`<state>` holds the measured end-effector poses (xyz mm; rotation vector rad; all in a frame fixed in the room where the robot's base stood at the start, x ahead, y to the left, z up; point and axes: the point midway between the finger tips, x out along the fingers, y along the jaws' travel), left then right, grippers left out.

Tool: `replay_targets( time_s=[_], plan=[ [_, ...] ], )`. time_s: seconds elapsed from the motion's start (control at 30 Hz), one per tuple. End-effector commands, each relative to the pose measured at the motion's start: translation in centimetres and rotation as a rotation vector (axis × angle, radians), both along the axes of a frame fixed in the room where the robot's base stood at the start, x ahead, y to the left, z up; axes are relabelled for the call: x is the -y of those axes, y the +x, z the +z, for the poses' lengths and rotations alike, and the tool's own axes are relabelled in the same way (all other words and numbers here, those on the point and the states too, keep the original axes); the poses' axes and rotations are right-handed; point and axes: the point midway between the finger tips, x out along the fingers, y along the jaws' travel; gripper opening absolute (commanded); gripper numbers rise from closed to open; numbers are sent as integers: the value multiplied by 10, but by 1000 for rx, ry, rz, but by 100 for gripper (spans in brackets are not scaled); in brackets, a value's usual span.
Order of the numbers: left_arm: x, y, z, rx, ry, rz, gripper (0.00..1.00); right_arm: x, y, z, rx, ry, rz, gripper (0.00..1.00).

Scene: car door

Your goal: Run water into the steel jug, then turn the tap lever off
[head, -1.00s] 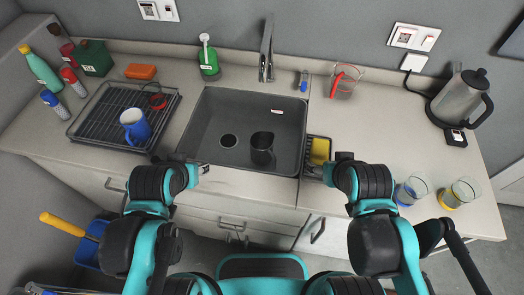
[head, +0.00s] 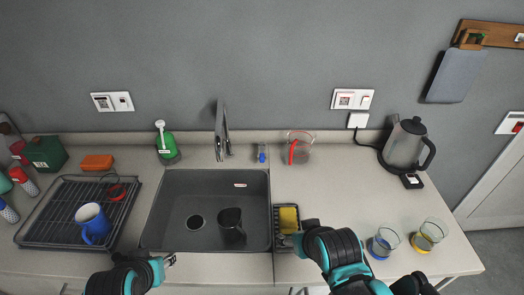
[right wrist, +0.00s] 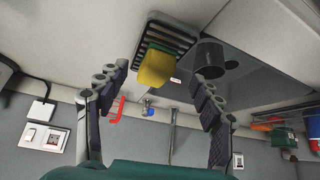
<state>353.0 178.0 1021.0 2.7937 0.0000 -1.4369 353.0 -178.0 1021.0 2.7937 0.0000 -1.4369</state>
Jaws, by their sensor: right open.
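The dark grey jug (head: 229,228) stands in the sink (head: 190,228), right of the drain; I take it as the steel jug. It also shows in the right wrist view (right wrist: 209,55). The grey tap (head: 221,135) rises behind the sink; its lever is not clear, and I see no water running. My right gripper (head: 291,240) is over the counter edge by the sponge caddy, apart from the jug. In the right wrist view its fingers (right wrist: 160,100) are spread and empty. My left gripper (head: 169,260) is at the sink's front left edge; its jaw opening is unclear.
A yellow sponge (head: 288,219) sits in a slatted caddy right of the sink. A drying rack (head: 60,225) with a blue mug (head: 92,222) stands left. A measuring jug (head: 300,148), kettle (head: 406,145) and two glasses (head: 385,240) stand right. The right counter's middle is clear.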

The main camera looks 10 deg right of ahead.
Motion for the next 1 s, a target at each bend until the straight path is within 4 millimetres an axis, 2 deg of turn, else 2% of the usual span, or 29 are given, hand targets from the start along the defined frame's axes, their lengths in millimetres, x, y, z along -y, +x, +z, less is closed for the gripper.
replay_targets(
  time_s=[0.07,0.17,0.2,0.27,0.37,0.5,0.7,0.87,1.0],
  plan=[
    [0,0,0,0,0,0,40,0,0,0,0,0,0,66],
    [0,0,1,0,0,0,40,0,1,2,-2,1,-1,42],
    [0,0,2,0,0,0,40,0,4,6,-7,1,-2,38],
    [0,0,5,0,0,0,40,0,11,15,-19,4,-4,38],
    [0,0,12,0,0,0,40,-1,34,40,-57,11,-13,38],
    [0,0,26,0,0,0,40,-3,81,80,-136,26,-34,38],
    [0,0,43,0,0,0,40,-6,156,113,-252,42,-67,38],
    [0,0,57,0,0,0,40,-10,217,121,-344,52,-97,38],
    [0,0,70,0,0,0,40,-13,268,114,-426,58,-122,38]
  ],
)
